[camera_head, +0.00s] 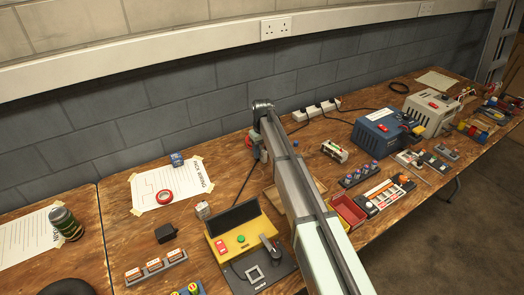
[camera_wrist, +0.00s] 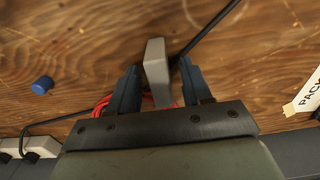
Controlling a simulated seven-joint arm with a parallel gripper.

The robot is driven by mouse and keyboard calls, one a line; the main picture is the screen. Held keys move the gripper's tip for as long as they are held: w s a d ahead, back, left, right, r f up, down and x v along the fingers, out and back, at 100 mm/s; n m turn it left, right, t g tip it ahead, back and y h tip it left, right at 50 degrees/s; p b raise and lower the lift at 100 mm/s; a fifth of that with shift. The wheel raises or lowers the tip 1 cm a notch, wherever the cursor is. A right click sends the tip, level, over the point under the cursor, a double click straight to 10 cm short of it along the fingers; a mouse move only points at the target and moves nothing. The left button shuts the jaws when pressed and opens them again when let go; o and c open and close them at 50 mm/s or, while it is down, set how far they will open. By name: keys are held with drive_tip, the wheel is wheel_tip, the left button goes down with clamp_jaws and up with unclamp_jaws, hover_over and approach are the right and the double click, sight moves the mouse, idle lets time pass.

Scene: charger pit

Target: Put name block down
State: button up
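A plain grey block (camera_wrist: 155,70), which I take to be the name block, stands between the two dark blue fingers of my gripper (camera_wrist: 157,82) in the wrist view. The fingers are parted, with narrow strips of wood showing on both sides of the block, so they do not appear to press on it. No lettering shows on the block. Whether its lower end touches the table is hard to tell. In the head view my gripper (camera_head: 256,138) is over the back of the table near the wall, mostly hidden by my arm.
A black cable (camera_wrist: 205,32) runs close beside the block, and red wire (camera_wrist: 101,106) shows behind the left finger. A blue cap (camera_wrist: 43,83) lies to the left. A paper label (camera_wrist: 305,95) is at right. A yellow console (camera_head: 236,238) and a blue power unit (camera_head: 380,132) flank my arm.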

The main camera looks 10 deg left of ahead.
sight(262, 149)
wheel_tip(262, 149, up, 12)
drive_tip(key=shift+r, duration=0.15)
idle(0.7)
idle(0.4)
